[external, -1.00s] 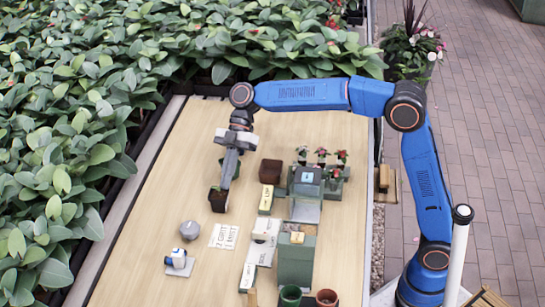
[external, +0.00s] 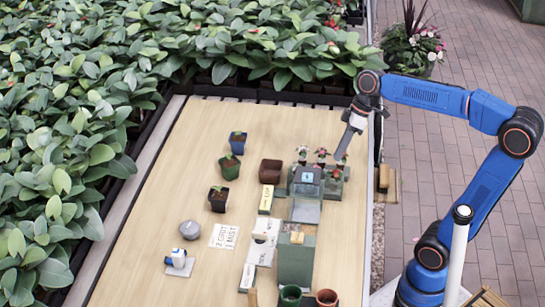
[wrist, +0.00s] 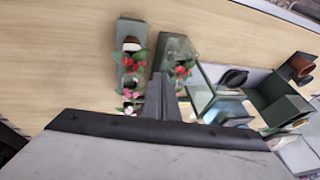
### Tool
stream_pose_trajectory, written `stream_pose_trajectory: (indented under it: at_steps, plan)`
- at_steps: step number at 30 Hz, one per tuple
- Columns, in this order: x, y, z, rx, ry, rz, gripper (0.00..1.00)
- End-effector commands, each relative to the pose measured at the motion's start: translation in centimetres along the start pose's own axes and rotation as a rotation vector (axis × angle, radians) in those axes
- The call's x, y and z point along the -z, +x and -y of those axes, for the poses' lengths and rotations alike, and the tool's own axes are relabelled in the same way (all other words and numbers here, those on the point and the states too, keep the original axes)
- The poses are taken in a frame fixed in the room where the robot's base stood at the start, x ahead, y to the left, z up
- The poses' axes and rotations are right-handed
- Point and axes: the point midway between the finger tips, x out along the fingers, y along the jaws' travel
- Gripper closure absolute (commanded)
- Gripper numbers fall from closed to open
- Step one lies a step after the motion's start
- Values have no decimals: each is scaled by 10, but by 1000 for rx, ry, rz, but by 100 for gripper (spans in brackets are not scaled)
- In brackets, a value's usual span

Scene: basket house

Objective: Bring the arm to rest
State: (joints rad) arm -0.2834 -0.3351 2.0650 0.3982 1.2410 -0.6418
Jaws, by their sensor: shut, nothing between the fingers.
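My gripper (external: 340,157) is shut and empty. It points down and slightly left above the right side of the table, close to the small red-flowered plants (external: 321,157). In the wrist view my gripper (wrist: 163,85) shows its fingers together, with the red and pink flowers (wrist: 181,71) beyond them. My blue arm reaches left from its base at the lower right, with the elbow bent out to the right. I cannot tell the exact height of the fingertips above the plants.
Three potted seedlings stand in a row: a blue pot (external: 237,144), a green pot (external: 229,175) and a dark pot (external: 218,201). A brown pot (external: 271,171), a grey device (external: 306,184) and a green box (external: 296,257) stand right of them. The table's left part is largely clear.

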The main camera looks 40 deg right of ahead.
Motion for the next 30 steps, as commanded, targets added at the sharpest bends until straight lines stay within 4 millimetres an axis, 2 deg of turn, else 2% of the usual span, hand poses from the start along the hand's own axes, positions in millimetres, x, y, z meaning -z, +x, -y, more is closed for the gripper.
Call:
stream_pose_trajectory:
  at_steps: [1, 8, 15, 18, 21, 24, 30]
  plan:
    - [-18, -3, -3, -28, 46, -4, 100]
    - [-95, -1, -24, -177, 265, -23, 100]
    - [-184, 12, -46, -360, 512, -75, 100]
    - [-216, 19, -51, -425, 596, -101, 100]
    - [-239, 25, -55, -474, 659, -122, 100]
    - [-253, 29, -57, -504, 699, -137, 100]
    - [-260, 32, -58, -520, 719, -144, 100]
